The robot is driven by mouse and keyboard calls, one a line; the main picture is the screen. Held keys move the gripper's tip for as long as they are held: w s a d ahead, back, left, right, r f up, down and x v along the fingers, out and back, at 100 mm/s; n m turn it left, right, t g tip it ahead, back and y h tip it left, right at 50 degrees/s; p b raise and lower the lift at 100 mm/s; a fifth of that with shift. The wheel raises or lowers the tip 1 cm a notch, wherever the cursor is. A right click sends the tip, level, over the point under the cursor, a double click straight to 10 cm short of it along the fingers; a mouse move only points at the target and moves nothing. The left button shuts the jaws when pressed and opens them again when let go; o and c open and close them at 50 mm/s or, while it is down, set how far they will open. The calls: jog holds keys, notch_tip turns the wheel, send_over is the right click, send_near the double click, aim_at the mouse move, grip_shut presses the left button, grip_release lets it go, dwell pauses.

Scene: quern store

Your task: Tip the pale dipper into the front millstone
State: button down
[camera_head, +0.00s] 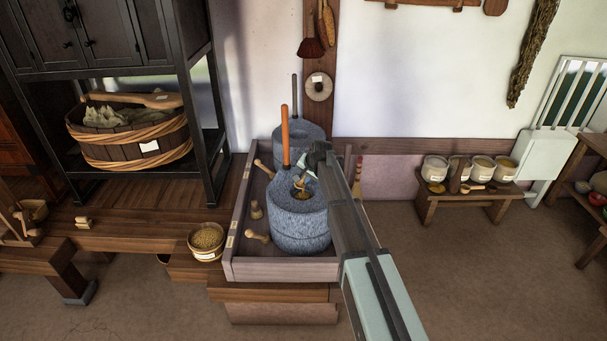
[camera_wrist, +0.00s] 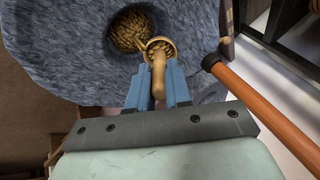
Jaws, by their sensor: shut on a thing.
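The front millstone (camera_head: 300,225) is a blue-grey stone with an upright orange handle (camera_head: 286,135). It stands in a wooden tray (camera_head: 285,270). In the wrist view the millstone (camera_wrist: 60,60) has a dark round hole with grain (camera_wrist: 130,28) in it. My gripper (camera_head: 306,180) is over the top of the millstone. In the wrist view my gripper (camera_wrist: 157,85) is shut on the handle of the pale dipper (camera_wrist: 158,72). The dipper's cup overlaps the hole's near edge in that view and shows grain inside. I cannot tell the cup's exact tilt or whether it touches the stone.
A second millstone (camera_head: 312,133) stands right behind. Wooden pegs (camera_head: 257,237) lie at the tray's left. A basket of grain (camera_head: 206,242) stands left of the tray. A bench (camera_head: 470,205) with several tubs is at the right. The orange handle rises close beside my gripper.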

jog(key=shift+s+d+f+t+y, duration=0.35)
jog(key=shift+s+f+t+y, duration=0.25)
jog(key=shift+t, duration=0.4)
jog(key=shift+s+d+f+t+y, duration=0.3)
jog(key=shift+s+f+t+y, duration=0.25)
jog(key=shift+t, duration=0.45)
jog(key=shift+r, duration=0.1)
jog(key=shift+w, duration=0.1)
dwell(0.4)
jog(key=w+g, duration=0.1)
jog(key=a+r+g+h, duration=0.1)
jog(key=w+r+g+h, duration=0.1)
jog(key=shift+w+a+g, duration=0.25)
jog(key=shift+w+g, duration=0.1)
jog(key=shift+g, duration=0.05)
jog(key=r+g, duration=0.1)
jog(key=w+a+g+h, duration=0.1)
jog(key=w+r+g+h, duration=0.1)
jog(key=g, duration=0.1)
jog(key=shift+w+a+r+h, duration=0.15)
jog(key=shift+w+r+h, duration=0.05)
jog(key=shift+r+h, duration=0.1)
jog(key=shift+w+a+r+g+h, duration=0.2)
jog(key=shift+r+g+h, duration=0.15)
jog(key=shift+g, duration=0.35)
